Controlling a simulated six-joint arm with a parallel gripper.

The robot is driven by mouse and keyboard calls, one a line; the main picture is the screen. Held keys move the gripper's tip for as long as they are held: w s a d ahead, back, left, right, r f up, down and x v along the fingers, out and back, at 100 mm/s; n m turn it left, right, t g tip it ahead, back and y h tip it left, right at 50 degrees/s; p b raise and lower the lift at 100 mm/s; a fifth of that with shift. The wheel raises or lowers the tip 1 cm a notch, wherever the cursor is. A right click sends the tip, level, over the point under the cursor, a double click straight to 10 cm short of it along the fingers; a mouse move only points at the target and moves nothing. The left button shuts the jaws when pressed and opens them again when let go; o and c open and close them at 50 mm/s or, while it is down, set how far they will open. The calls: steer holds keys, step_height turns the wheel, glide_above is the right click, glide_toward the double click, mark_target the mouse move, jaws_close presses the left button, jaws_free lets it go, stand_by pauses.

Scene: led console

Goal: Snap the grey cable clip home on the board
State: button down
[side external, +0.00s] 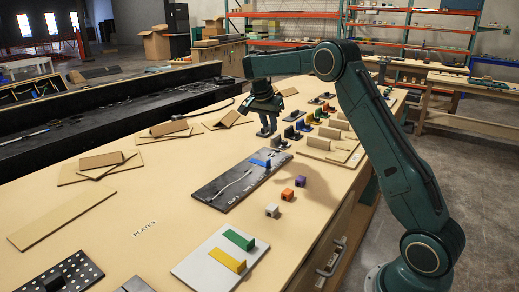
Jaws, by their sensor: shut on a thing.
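The board (212,192) is a dark panel lying on the table, with a white cable along it and a blue piece (261,162) at its far end. A light grey block (272,211), which looks like the grey cable clip, sits on the table just right of the board, apart from it. My gripper (266,132) points down beyond the far end of the board, well away from that block. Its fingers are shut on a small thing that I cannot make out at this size.
An orange block (287,194) and a purple block (300,181) stand beside the grey one. A dark bracket (280,143) is close to my gripper, with more coloured parts behind. A pale plate (201,270) bears green and yellow bars.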

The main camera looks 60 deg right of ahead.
steer(key=shift+s+d, duration=0.15)
steer(key=shift+s, duration=0.1)
steer(key=shift+f, duration=0.1)
glide_above(272, 155)
steer(key=a, duration=0.1)
steer(key=shift+f, duration=3.2)
steer(key=shift+f, duration=1.3)
stand_by(0.5)
steer(key=c, duration=1.2)
jaws_free()
steer(key=shift+r, duration=0.15)
steer(key=v, duration=1.3)
steer(key=shift+w+a+r, duration=0.15)
steer(key=shift+a+r, duration=0.05)
steer(key=shift+r, duration=0.05)
